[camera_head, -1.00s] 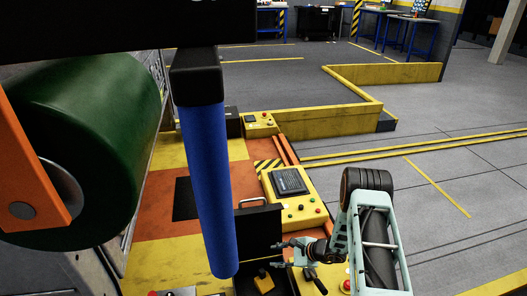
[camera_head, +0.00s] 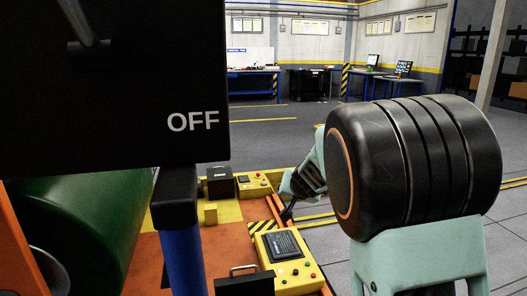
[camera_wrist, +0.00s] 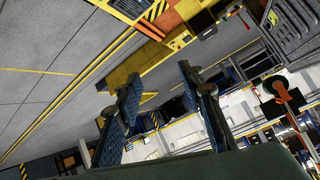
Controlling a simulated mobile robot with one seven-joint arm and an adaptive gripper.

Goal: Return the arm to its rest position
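My arm is mint green, and a large black ribbed joint (camera_head: 415,160) fills the right of the head view. My gripper (camera_head: 287,212) shows small and partly hidden behind that joint, above the right edge of the orange and yellow deck (camera_head: 220,250). In the wrist view my gripper's two fingers (camera_wrist: 158,78) stand well apart with nothing between them. The wrist view is tilted and looks across the grey floor, the yellow kerb and the far benches.
A black panel marked OFF (camera_head: 120,90) and a blue post (camera_head: 185,260) block the left. A green roller (camera_head: 90,230) lies beyond. Yellow control boxes (camera_head: 285,250), black cases (camera_head: 245,284) and a yellow block (camera_head: 210,213) sit on the deck. Floor (camera_head: 340,245) to the right is clear.

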